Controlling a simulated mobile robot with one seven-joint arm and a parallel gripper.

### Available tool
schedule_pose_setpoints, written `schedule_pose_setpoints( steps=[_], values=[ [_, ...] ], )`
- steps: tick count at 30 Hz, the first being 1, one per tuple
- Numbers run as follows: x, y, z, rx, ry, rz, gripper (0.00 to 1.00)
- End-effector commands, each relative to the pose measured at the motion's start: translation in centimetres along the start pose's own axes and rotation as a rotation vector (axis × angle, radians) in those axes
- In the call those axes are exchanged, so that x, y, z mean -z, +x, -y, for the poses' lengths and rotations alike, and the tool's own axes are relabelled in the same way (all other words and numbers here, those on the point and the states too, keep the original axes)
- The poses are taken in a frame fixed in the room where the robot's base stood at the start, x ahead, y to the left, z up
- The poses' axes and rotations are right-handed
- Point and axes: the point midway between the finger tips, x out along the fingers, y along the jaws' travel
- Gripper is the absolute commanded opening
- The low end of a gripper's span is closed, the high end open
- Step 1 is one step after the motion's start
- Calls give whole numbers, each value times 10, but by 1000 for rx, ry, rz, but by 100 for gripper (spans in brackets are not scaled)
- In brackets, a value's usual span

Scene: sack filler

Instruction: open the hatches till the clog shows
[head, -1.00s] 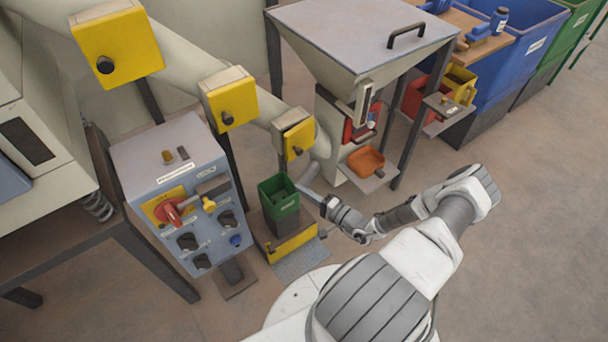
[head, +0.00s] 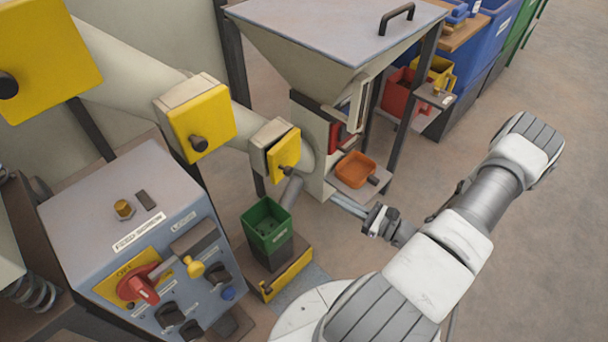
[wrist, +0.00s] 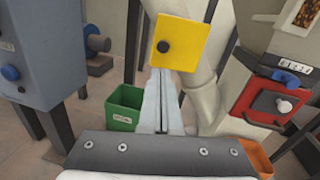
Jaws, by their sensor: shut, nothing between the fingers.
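Three yellow hatches with dark knobs sit along the sloping pale pipe: a large one (head: 50,55), a middle one (head: 215,118) and a small one (head: 287,150). All three look closed, so the pipe's inside is hidden and no clog shows. My gripper (head: 336,198) is shut and empty, to the right of and below the small hatch in the head view. In the wrist view, my gripper's fingers (wrist: 162,75) lie together, just below a yellow hatch (wrist: 188,40) with a black knob. Whether they touch it I cannot tell.
A grey control box (head: 90,210) with a red switch handle (head: 140,285) stands at the left. A green bin (head: 267,225) stands under the pipe end. A hopper (head: 320,30) and orange tray (head: 355,168) are behind my gripper. Open floor lies right.

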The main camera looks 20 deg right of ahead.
Motion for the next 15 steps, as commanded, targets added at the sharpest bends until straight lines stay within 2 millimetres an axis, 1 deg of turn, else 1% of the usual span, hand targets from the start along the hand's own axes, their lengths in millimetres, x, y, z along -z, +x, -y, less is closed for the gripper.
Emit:
schedule_pose_setpoints(
  steps=[4, 8, 11, 14, 15],
  values=[
    [0, -5, -1, -1, 79, -1, 0],
    [-1, -1, -1, -2, 100, 0, 0],
    [-1, 10, -2, -4, 100, 1, 0],
    [0, 28, -2, -4, 99, 1, 0],
    [0, 37, -2, -6, 98, 2, 0]
  ],
)
